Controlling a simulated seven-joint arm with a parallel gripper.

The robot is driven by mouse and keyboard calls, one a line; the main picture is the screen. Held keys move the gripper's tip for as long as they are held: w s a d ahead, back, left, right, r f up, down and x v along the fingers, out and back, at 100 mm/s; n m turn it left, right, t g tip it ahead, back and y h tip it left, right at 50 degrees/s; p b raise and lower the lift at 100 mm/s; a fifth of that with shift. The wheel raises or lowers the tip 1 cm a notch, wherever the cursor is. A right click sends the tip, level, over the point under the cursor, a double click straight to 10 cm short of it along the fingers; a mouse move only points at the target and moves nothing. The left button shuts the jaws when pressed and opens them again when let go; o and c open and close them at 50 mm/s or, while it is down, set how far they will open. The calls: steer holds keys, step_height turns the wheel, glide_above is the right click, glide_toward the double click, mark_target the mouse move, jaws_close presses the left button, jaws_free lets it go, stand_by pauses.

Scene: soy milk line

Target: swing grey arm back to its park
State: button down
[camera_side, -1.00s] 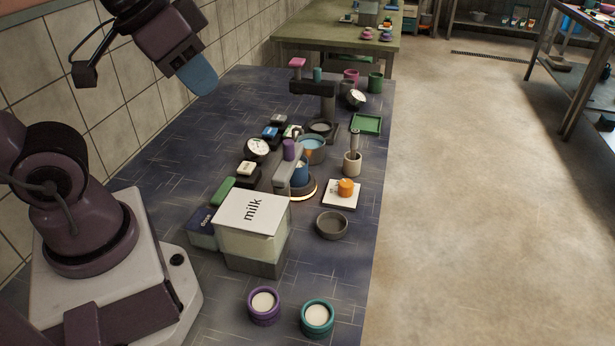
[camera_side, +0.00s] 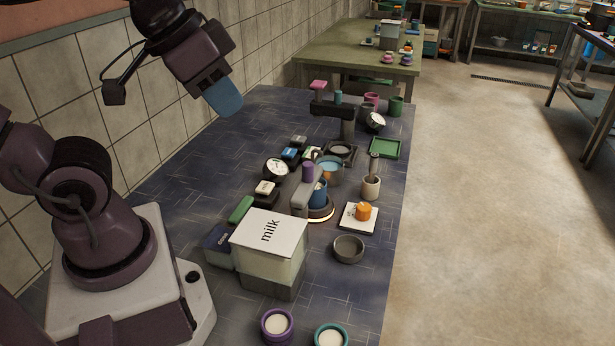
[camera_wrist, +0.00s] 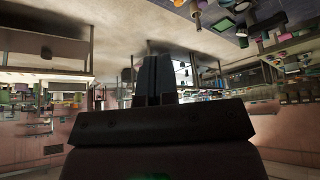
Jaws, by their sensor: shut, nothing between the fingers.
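The grey arm (camera_side: 301,198) is a short bar with an upright purple knob (camera_side: 308,172) on it. In the side view it lies beside and partly in front of a blue cup (camera_side: 319,192), which stands on a round base with a glowing rim (camera_side: 321,215). Whether the bar touches the cup I cannot tell. My gripper (camera_side: 226,100), with blue fingertips, is shut and empty. It is high up at the left, near the tiled wall, well away from the grey arm. In the wrist view my gripper's dark fingers (camera_wrist: 155,78) are together; the grey arm is not identifiable there.
A milk box (camera_side: 268,250) stands in front of the grey arm. A dial (camera_side: 276,168) and small labelled blocks are to its left. A white tile with an orange piece (camera_side: 363,211) and a grey dish (camera_side: 348,249) are to its right. A black-armed stand (camera_side: 333,108) is behind.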

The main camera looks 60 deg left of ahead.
steer(key=c, duration=1.3)
jaws_free()
steer(key=shift+a+f, duration=0.1)
steer(key=shift+f, duration=0.1)
steer(key=o, duration=0.4)
steer(key=shift+w+a+f+n+g, duration=0.15)
steer(key=shift+w+a+f+g, duration=0.15)
steer(key=shift+w+f+g, duration=0.15)
steer(key=shift+w+a+f+n+g, duration=0.15)
steer(key=shift+w+a+f+g, duration=0.15)
steer(key=shift+w+f, duration=0.2)
steer(key=n+g, duration=0.3)
steer(key=g, duration=0.1)
glide_toward(308, 164)
step_height(308, 164, down, 11)
steer(key=shift+f, duration=0.15)
jaws_close()
